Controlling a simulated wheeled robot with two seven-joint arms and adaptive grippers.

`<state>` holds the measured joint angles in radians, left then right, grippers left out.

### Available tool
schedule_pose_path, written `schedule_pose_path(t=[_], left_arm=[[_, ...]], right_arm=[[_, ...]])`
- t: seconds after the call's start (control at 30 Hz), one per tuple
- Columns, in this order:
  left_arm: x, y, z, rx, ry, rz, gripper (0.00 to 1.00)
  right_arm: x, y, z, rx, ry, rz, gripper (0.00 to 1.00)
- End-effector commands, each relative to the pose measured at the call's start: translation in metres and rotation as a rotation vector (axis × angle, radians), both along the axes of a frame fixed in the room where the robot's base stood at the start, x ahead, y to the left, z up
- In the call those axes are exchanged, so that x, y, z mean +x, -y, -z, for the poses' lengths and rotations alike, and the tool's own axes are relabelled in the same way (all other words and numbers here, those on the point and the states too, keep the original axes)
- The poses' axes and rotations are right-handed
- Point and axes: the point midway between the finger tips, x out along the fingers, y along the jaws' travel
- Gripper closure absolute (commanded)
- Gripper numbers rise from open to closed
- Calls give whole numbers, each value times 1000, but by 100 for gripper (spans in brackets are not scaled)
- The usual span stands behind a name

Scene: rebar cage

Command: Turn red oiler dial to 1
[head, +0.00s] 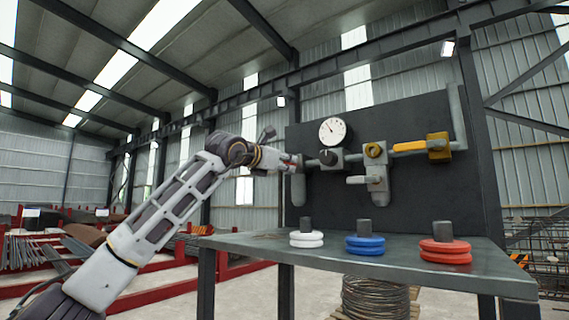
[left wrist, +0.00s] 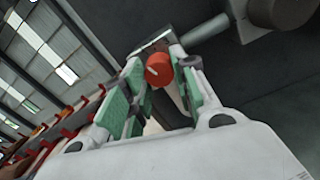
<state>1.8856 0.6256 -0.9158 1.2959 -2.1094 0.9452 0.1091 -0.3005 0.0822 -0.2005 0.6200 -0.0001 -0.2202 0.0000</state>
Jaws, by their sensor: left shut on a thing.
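The red oiler dial (left wrist: 159,69) shows between my left fingers in the left wrist view, with a small pale mark on its face; no number is readable. My left gripper (left wrist: 158,72) is shut on it, with green pads on both sides. In the head view my left gripper (head: 290,161) reaches the left end of the pipe assembly and mostly hides the dial. The grey oiler bowl (head: 298,189) hangs just below the fingers. My right gripper is not in view.
The metal table (head: 275,249) below holds white (head: 307,239), blue (head: 364,244) and red (head: 446,251) disc stacks.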

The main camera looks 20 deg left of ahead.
Motion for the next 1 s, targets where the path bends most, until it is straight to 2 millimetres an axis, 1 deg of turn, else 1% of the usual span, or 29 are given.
schedule_pose_path(t=[0.23,0.6,0.63,0.77,0.8,1.0], left_arm=[[0,-1,-1,51,22,-1,96],[-1,0,-1,55,23,-1,96],[-1,0,-1,55,23,-1,70],[0,0,-1,55,22,0,53],[0,0,-1,55,22,0,50],[0,0,0,54,21,0,50]], right_arm=[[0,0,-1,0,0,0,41],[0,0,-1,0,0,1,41],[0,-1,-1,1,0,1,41],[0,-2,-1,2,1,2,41],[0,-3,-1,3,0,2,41],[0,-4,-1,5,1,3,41]])
